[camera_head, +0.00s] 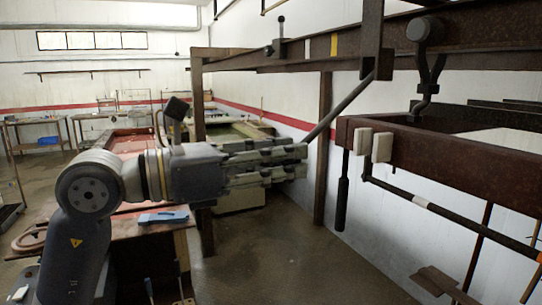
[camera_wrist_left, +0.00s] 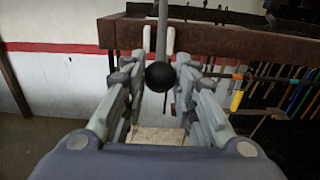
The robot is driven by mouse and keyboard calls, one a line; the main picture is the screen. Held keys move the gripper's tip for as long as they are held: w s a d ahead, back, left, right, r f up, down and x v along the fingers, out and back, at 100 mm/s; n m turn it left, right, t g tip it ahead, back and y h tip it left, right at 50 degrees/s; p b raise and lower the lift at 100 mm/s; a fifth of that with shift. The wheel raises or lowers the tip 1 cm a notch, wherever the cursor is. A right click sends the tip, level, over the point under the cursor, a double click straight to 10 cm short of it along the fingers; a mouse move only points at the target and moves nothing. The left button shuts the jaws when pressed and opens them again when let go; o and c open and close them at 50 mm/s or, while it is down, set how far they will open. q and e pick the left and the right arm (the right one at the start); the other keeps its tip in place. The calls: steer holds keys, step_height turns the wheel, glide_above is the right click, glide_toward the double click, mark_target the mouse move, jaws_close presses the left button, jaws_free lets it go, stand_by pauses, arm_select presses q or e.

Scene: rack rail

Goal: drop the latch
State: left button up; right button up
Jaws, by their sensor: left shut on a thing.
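A dark lever rod (camera_head: 342,105) slants down and left from a bracket (camera_head: 374,38) on the upper rusty beam. Its lower end meets the fingertips of my left gripper (camera_head: 300,161). In the left wrist view the rod (camera_wrist_left: 162,35) ends in a black ball knob (camera_wrist_left: 160,76). The left gripper (camera_wrist_left: 158,70) is shut on this knob, with a finger on each side. The head view hides the knob behind the fingers. I cannot tell which part is the latch itself. My right gripper is in neither view.
A rusty rail (camera_head: 450,160) with two white pads (camera_head: 381,147) at its end stands to the right. A black handle (camera_head: 342,205) hangs below it. A post (camera_head: 323,150) stands behind the rod. A workbench (camera_head: 130,225) is at left. The floor in front is clear.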

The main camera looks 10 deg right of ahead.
arm_select(q)
steer(key=w+d+f+b, duration=0.2)
steer(key=d+f, duration=0.1)
steer(key=d, duration=0.4)
steer(key=w+d+f+b, duration=0.2)
steer(key=w+d+f, duration=0.1)
steer(key=d, duration=0.5)
steer(key=shift+d+f, duration=0.2)
steer(key=shift+f, duration=0.55)
stand_by(0.4)
steer(key=o, duration=1)
steer(key=shift+d, duration=0.15)
steer(key=shift+c, duration=0.2)
